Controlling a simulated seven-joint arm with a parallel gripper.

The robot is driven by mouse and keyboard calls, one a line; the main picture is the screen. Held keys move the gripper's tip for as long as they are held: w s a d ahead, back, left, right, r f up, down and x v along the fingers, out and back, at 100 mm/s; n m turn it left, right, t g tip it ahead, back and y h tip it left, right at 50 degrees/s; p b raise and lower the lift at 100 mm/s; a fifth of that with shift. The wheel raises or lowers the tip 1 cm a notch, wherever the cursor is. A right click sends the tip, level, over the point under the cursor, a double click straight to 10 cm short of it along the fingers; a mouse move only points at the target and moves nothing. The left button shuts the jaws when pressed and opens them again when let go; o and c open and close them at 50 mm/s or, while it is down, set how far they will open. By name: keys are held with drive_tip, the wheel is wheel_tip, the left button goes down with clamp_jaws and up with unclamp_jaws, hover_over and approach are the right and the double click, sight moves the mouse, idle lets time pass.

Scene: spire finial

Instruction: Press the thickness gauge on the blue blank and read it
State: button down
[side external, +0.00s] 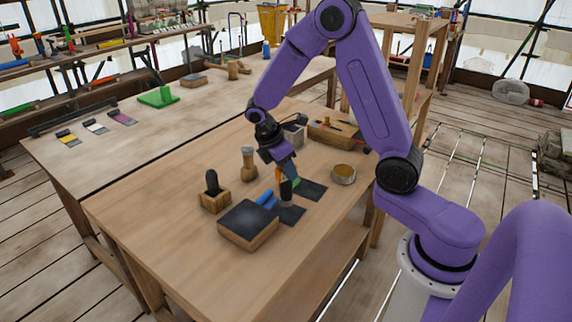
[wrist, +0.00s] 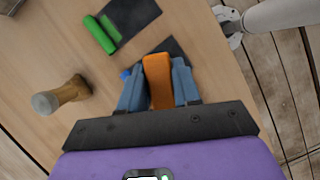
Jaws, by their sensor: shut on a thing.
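My gripper (wrist: 158,85) is shut on an orange-bodied tool (wrist: 158,72), which appears to be the thickness gauge. In the side view my gripper (side external: 283,172) points down, and the tool's dark lower part (side external: 286,190) is over a dark mat (side external: 292,214). I cannot tell whether its tip touches anything. The blue blank (side external: 267,198) lies just left of the tool, by the mat's edge. In the wrist view only a small bit of blue (wrist: 125,75) shows beside the left finger; the rest is hidden. No gauge reading is legible.
The table's near left is clear.

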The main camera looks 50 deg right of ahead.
sight(286, 177)
drive_tip(key=shift+f, duration=1.6)
drive_tip(key=c, duration=0.7)
unclamp_jaws()
drive_tip(key=shift+r, duration=0.1)
